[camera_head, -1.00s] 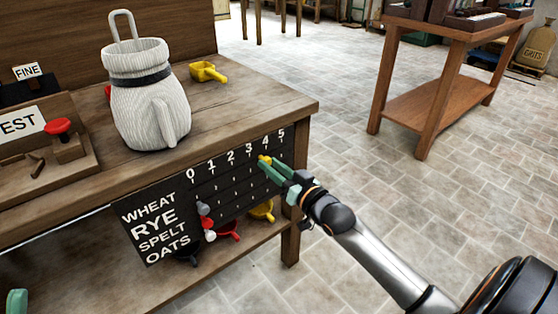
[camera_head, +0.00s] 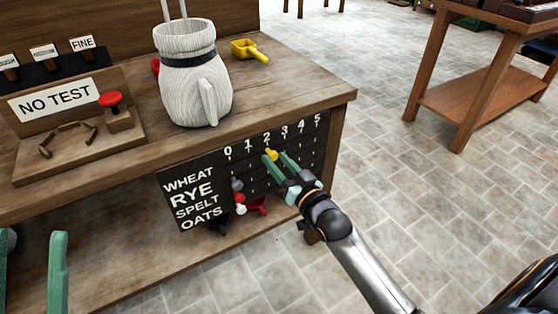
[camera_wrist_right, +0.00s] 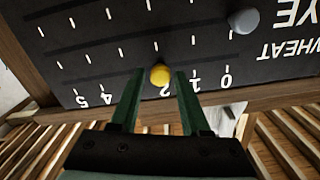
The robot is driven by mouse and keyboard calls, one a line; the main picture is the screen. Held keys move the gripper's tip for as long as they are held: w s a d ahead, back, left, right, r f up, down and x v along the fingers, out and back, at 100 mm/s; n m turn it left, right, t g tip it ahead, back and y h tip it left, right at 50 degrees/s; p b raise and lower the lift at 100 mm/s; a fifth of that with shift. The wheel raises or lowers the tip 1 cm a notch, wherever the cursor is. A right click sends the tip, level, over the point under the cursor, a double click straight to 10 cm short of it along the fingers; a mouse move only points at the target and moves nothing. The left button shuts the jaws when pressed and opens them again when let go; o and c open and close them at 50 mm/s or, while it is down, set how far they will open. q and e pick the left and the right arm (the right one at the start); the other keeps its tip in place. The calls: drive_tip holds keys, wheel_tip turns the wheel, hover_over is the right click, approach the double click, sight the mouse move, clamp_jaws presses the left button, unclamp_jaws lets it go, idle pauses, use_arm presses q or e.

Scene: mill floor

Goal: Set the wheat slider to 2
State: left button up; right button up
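The wheat slider's yellow knob (camera_head: 271,154) sits on the top row of the black board (camera_head: 178,211), just below the number 2. In the right wrist view the knob (camera_wrist_right: 160,74) lines up with the upside-down 2, partly hidden behind it. My right gripper (camera_head: 277,156) is at the board, its green fingers on either side of the knob. The wrist view shows gaps between the knob and both fingers (camera_wrist_right: 160,80). My left gripper (camera_head: 33,236) shows at the lower left, fingers wide apart and empty.
Grey (camera_head: 237,184), red (camera_head: 238,197) and white (camera_head: 241,209) knobs stand near 0 on the lower rows. The board hangs on the front of a wooden bench (camera_head: 310,92). A white sack-like jug (camera_head: 190,95) and a yellow scoop (camera_head: 250,50) stand on top.

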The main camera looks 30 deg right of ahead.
drive_tip(key=shift+o, duration=1)
use_arm(q)
drive_tip(key=shift+r, duration=0.1)
use_arm(e)
drive_tip(key=shift+s, duration=0.1)
drive_tip(key=shift+s, duration=0.25)
drive_tip(key=shift+s+d+r+p, duration=0.15)
drive_tip(key=shift+s+p, duration=0.35)
drive_tip(key=shift+s, duration=0.65)
use_arm(q)
drive_tip(key=w+f+n+g+y+p, duration=0.1)
drive_tip(key=w+f+n+y, duration=0.2)
drive_tip(key=f+y, duration=0.1)
drive_tip(key=w+a+f+n+g+y+p, duration=0.1)
drive_tip(key=w+f+n+y, duration=0.2)
drive_tip(key=f, duration=0.4)
drive_tip(key=shift+w+y, duration=0.3)
drive_tip(key=shift+y, duration=0.1)
use_arm(e)
approach(275, 157)
drive_tip(key=shift+s, duration=2.15)
use_arm(q)
drive_tip(key=shift+a, duration=0.1)
